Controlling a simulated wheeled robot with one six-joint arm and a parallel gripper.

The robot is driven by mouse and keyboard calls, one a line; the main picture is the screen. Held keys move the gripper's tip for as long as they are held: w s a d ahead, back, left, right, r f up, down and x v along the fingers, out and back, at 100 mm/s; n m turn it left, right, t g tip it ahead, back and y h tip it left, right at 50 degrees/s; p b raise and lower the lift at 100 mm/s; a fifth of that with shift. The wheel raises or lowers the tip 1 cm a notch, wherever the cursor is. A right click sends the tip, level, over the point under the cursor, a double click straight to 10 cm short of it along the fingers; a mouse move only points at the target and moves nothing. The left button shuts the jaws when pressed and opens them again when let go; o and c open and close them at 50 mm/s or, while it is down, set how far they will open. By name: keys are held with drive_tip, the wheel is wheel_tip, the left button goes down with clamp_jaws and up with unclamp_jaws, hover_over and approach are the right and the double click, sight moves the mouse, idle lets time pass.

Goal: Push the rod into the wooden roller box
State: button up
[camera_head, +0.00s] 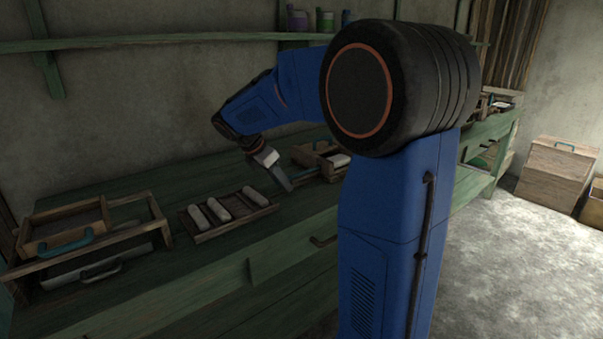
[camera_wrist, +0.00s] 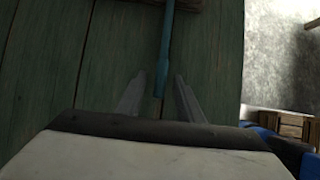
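A thin teal rod (camera_wrist: 165,50) runs up the middle of the wrist view. Its far end meets a brown wooden edge (camera_wrist: 182,4) at the top of that view, probably the wooden box (camera_head: 318,153) on the bench in the head view. My gripper (camera_wrist: 160,84) has its two fingers apart, one on each side of the rod's near end, with gaps visible on both sides. In the head view my gripper (camera_head: 284,181) points down over the bench, just left of the box. My arm partly hides the box's right side.
The green bench (camera_head: 150,190) runs along the wall. A wooden tray (camera_head: 205,236) with several pale rollers lies left of my gripper. A wooden frame with a teal-handled drawer (camera_head: 65,225) stands at the far left. Crates (camera_head: 556,170) sit on the floor at right.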

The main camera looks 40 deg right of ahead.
clamp_jaws()
drive_tip(key=d, duration=1.1)
drive_tip(key=shift+w+d, duration=0.15)
drive_tip(key=shift+w, duration=0.1)
unclamp_jaws()
drive_tip(key=shift+r, duration=0.15)
drive_tip(key=shift+v, duration=3.15)
drive_tip(key=shift+r, duration=0.2)
